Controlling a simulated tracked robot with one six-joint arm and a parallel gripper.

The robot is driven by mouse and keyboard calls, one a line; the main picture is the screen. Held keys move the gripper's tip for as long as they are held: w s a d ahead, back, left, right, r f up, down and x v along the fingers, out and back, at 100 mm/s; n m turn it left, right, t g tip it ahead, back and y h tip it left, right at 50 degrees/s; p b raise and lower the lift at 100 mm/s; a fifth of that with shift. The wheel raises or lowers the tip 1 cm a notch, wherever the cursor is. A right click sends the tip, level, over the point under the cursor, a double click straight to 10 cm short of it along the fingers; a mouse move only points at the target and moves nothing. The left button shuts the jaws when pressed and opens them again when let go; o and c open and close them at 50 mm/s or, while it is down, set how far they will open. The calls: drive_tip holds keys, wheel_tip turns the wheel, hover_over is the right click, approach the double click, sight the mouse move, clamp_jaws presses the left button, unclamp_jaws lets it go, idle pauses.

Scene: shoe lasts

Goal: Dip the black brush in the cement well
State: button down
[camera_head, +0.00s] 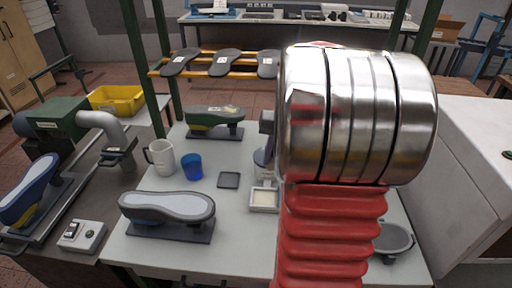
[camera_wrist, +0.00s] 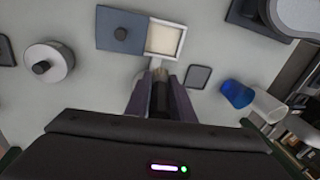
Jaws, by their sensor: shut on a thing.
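The cement well (camera_wrist: 181,54) is a small square pale tray with cream-coloured cement inside, and it also shows on the table in the head view (camera_head: 264,209). A blue-grey square plate (camera_wrist: 119,32) adjoins it in the wrist view. My gripper (camera_wrist: 159,82) is shut on the black brush (camera_wrist: 159,102). The brush's tan tip shows between the jaws, close to the well's edge in the wrist view. Its height over the table is hard to tell. In the head view my arm hides much of the gripper and brush.
A dark square pad (camera_head: 228,180), a blue cup (camera_head: 192,167) and a white mug (camera_head: 160,157) stand left of the well. A shoe last with a grey sole (camera_head: 167,207) lies in front. A round white pot (camera_wrist: 50,64) with a dark knob shows in the wrist view.

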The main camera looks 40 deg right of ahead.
drive_tip(key=s+a+n, duration=0.1)
drive_tip(key=a+f+n+y, duration=0.1)
drive_tip(key=s+a+f+t, duration=0.1)
drive_tip(key=shift+s+a+f+n+y, duration=0.2)
drive_tip(key=shift+s+a+n+y, duration=0.1)
drive_tip(key=shift+a+n, duration=0.1)
drive_tip(key=shift+f, duration=0.1)
drive_tip(key=shift+f, duration=2.95)
drive_tip(key=shift+f, duration=0.55)
idle(0.8)
wheel_tip(320, 180, up, 7)
idle(1.2)
